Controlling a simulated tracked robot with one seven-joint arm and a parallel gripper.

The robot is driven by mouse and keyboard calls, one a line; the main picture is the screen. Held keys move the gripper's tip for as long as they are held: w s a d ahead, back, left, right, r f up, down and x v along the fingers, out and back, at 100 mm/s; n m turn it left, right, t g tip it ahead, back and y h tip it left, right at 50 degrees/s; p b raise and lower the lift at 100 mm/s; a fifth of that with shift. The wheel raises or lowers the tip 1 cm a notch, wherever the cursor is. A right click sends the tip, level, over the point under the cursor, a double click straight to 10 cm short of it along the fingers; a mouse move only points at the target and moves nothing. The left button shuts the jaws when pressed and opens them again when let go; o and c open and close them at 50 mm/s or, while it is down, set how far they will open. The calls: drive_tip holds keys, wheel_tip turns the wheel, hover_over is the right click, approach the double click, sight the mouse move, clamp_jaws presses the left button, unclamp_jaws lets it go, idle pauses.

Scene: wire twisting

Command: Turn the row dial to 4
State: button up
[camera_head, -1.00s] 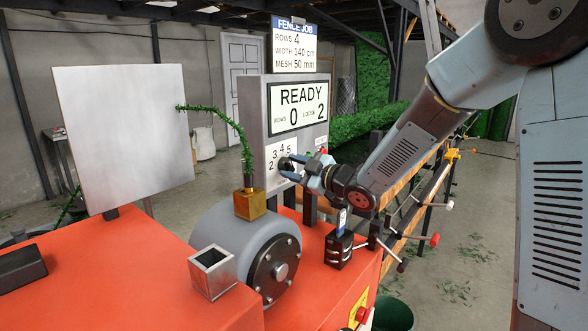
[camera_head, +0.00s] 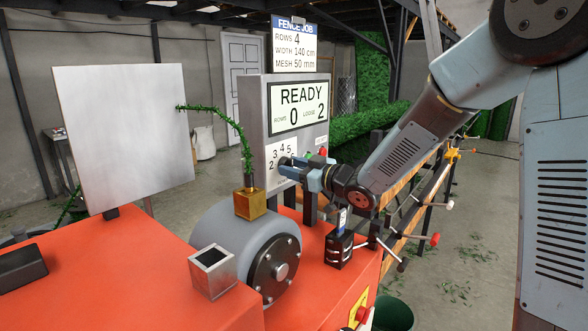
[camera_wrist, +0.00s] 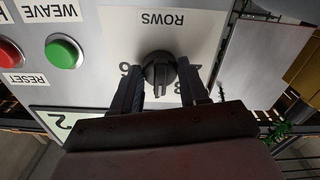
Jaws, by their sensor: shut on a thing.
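The row dial is a black knob on a white plate of the grey control panel. In the wrist view the dial (camera_wrist: 160,72) sits between the two fingers of my gripper (camera_wrist: 160,88), which is shut on it. The plate there reads ROWS, upside down, and the fingers hide some of its numbers. In the head view my gripper (camera_head: 291,168) reaches the plate from the right and covers most of the dial. The display (camera_head: 299,107) reads READY, rows 0, loose 2. The job sign (camera_head: 294,47) shows rows 4.
A brass block (camera_head: 250,204) with a green barbed strand stands below the panel's left side. A black box (camera_head: 339,248) stands on the red machine.

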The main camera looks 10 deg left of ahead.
idle(0.3)
drive_tip(key=o, duration=1.1)
drive_tip(key=shift+c, duration=0.2)
drive_tip(key=v, duration=1.3)
drive_tip(key=shift+s+d, duration=0.25)
drive_tip(key=shift+d, duration=0.05)
